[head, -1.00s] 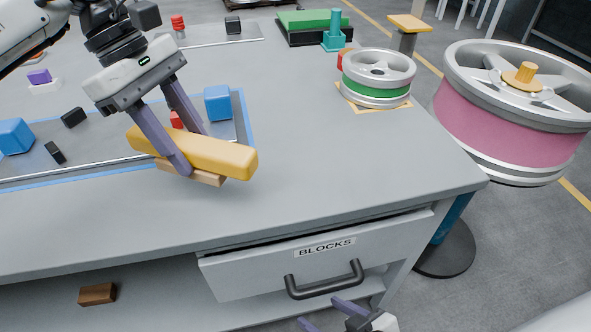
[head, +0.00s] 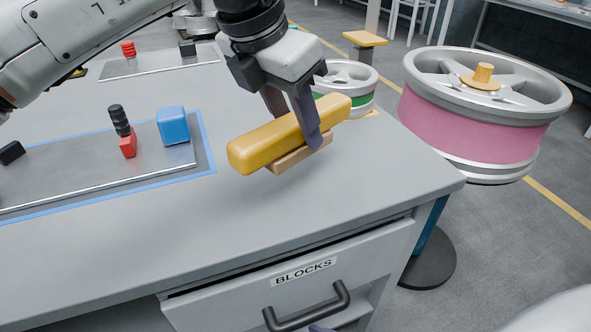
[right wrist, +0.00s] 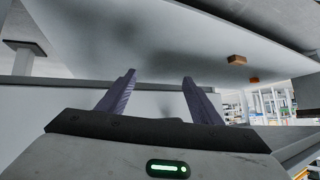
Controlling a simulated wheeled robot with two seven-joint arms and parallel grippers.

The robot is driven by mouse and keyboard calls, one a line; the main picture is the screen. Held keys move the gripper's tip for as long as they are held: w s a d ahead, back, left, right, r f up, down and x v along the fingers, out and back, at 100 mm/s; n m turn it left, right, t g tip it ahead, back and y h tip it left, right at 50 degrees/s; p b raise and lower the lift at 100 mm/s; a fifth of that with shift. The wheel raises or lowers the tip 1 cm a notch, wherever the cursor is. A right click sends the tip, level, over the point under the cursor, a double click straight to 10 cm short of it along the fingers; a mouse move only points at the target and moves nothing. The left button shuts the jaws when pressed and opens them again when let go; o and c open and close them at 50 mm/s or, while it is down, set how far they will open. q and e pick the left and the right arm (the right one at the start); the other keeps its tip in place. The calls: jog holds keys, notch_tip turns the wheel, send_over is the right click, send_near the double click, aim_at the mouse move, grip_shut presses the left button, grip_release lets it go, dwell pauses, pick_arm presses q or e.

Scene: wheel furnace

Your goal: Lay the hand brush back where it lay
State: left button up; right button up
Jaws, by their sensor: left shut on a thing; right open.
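The hand brush (head: 260,145) has a long yellow body with a tan strip under it. My left gripper (head: 308,140) is shut around its middle. The brush is held tilted over the right part of the grey workbench (head: 330,205); I cannot tell whether it touches the top. My right gripper (right wrist: 158,78) is open and empty in the right wrist view, below a pale overhanging surface. In the head view only a sliver of it shows at the bottom edge, by the drawer.
A tray (head: 60,182) with a blue block (head: 173,125) and a red-and-black piece lies at left. A silver-and-green wheel (head: 352,76) stands behind the brush. A large pink-banded wheel (head: 470,125) stands right of the bench. The BLOCKS drawer (head: 230,300) is below; the front bench top is clear.

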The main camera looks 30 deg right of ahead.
pick_arm(q)
notch_tip(320, 180, down, 2)
jog(key=shift+f, duration=0.2)
notch_tip(320, 180, down, 4)
jog(key=shift+r+b, duration=0.1)
jog(key=shift+b, duration=0.6)
jog(key=shift+f, duration=0.3)
pick_arm(e)
jog(key=shift+w+a+f+g, duration=0.4)
jog(key=shift+a+f, duration=0.1)
pick_arm(q)
jog(key=shift+f, duration=0.2)
jog(key=o, duration=1.2)
jog(key=shift+c, duration=0.2)
jog(key=shift+o, duration=0.2)
pick_arm(e)
jog(key=shift+f+n, duration=0.15)
jog(key=shift+n, duration=0.15)
